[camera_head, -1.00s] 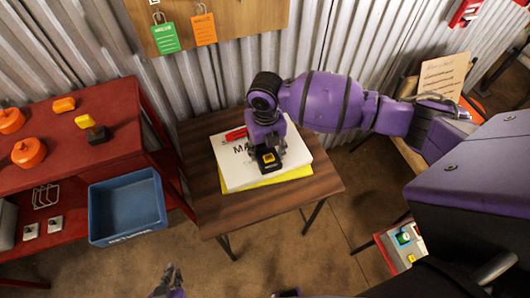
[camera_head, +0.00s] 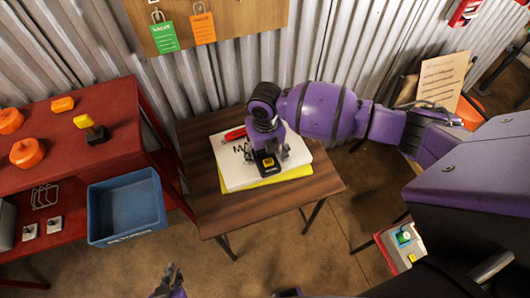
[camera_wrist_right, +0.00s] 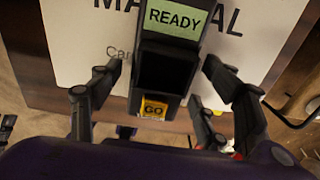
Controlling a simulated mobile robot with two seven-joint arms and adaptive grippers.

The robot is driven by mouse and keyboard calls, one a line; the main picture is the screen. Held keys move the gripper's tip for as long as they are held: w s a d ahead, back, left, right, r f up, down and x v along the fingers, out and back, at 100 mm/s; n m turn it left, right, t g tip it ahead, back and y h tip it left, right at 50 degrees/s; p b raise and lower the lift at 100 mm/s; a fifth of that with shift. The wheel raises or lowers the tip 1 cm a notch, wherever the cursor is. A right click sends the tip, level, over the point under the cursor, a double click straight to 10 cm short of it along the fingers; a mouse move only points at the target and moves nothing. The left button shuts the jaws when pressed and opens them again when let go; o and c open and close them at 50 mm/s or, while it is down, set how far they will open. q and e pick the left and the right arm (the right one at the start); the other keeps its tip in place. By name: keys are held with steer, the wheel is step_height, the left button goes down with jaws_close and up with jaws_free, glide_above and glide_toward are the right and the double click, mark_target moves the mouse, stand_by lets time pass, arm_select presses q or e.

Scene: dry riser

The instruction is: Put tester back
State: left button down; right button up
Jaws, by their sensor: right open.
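The tester (camera_head: 268,163) is a black handheld device with a yellow GO button. It is over the white manual (camera_head: 233,175) on the small wooden table. In the right wrist view the tester (camera_wrist_right: 165,70) shows a lit green READY screen. My right gripper (camera_head: 270,153) is at the tester from above. In the wrist view its open fingers (camera_wrist_right: 168,80) stand on either side of the tester, with gaps visible. Whether the tester rests flat on the manual is hard to tell. My left gripper (camera_head: 170,280) is at the bottom edge, partly cut off, away from the table.
A blue bin (camera_head: 127,207) stands left of the wooden table (camera_head: 225,214), by a red bench (camera_head: 85,162) with orange parts. A red object (camera_head: 235,134) lies at the manual's back edge. A yellow item (camera_head: 250,186) lies under the manual. Tagged padlocks hang on the board behind.

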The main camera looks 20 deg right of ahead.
mark_target(265, 152)
steer(key=shift+r, duration=0.15)
step_height(265, 152, up, 12)
stand_by(0.3)
